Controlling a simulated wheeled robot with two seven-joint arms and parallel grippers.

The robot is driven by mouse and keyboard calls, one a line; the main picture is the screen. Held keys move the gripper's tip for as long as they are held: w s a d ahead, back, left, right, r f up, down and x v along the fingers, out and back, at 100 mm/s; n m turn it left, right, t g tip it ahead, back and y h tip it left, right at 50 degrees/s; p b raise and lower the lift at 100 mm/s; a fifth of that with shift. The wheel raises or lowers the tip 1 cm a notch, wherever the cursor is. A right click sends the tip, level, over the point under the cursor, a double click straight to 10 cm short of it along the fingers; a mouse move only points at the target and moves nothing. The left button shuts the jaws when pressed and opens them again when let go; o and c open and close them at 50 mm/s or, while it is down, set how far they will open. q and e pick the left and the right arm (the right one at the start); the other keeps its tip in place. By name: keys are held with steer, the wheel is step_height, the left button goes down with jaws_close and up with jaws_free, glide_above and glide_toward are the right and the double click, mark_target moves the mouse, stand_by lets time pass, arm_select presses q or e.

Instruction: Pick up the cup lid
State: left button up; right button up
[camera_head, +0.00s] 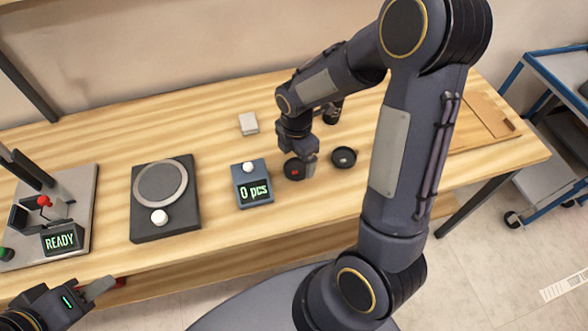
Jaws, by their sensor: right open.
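I cannot tell for sure which is the cup lid. My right gripper (306,168) is open and points down beside the red-spotted piece, partly over its right edge; whether it touches is unclear. My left gripper (100,288) is low at the left, off the table's front edge, with its fingertips hard to make out.
A counter reading "0 pcs" (254,190) stands left of the round pieces. Further left are a black device with a round plate (147,213) and a marking station reading "READY" (62,241). A dark cylinder (332,113) and a white block (249,123) stand behind. A blue cart (535,165) is at right.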

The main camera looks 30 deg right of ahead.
mark_target(296, 170)
step_height(296, 170, down, 4)
steer(key=shift+r, duration=0.25)
steer(key=c, duration=1.1)
